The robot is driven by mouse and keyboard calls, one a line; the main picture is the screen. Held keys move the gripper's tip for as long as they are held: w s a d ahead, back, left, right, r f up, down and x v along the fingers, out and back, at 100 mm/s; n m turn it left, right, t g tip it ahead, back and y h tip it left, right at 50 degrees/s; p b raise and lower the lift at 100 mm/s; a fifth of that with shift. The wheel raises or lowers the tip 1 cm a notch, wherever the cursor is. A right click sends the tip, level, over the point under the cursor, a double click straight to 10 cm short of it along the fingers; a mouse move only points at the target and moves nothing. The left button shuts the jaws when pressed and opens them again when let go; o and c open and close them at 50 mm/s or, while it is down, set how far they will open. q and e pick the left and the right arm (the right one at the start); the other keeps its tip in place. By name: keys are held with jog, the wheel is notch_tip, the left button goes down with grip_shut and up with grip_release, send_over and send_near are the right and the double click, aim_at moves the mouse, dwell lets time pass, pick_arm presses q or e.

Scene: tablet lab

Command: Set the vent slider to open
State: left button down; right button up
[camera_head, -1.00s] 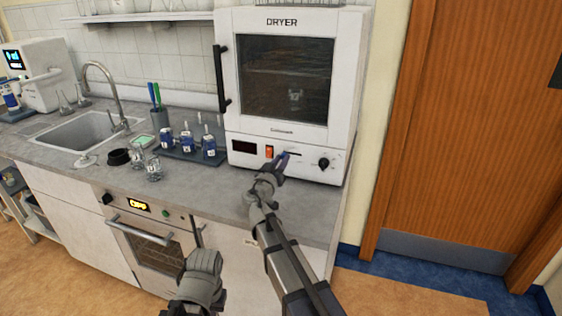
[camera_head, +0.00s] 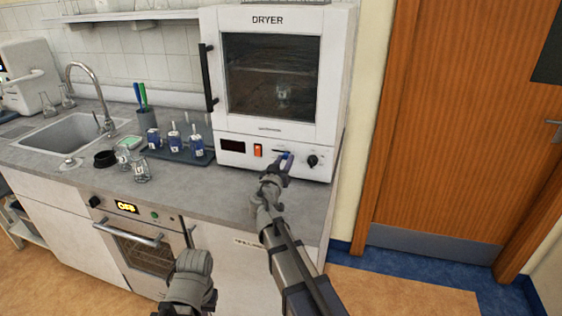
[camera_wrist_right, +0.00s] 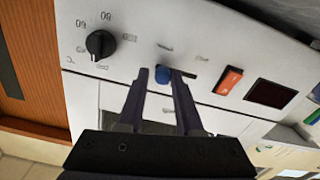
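The vent slider's blue knob (camera_wrist_right: 162,75) sits on the white front panel of the dryer (camera_head: 334,168). In the right wrist view, dark slot shows on the switch side of the knob, partly behind a finger. My right gripper (camera_head: 284,159) is at the panel; its two fingers (camera_wrist_right: 161,78) stand either side of the knob. The finger nearer the red switch is close to or touching the knob; a small gap shows on the other side. The lettering by the slot is unreadable. A grey part of my left arm shows at the bottom; its fingers are not visible.
Beside the slider are the orange-red switch (camera_head: 258,151) and the black dial (camera_head: 313,161). A tray (camera_head: 176,155) with blue-labelled bottles and loose glassware (camera_head: 141,173) stand to the left on the counter. A wooden door (camera_head: 455,120) is at the right.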

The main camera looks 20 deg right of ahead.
jog(key=o, duration=0.4)
jog(key=shift+d, duration=0.1)
jog(key=shift+v, duration=4)
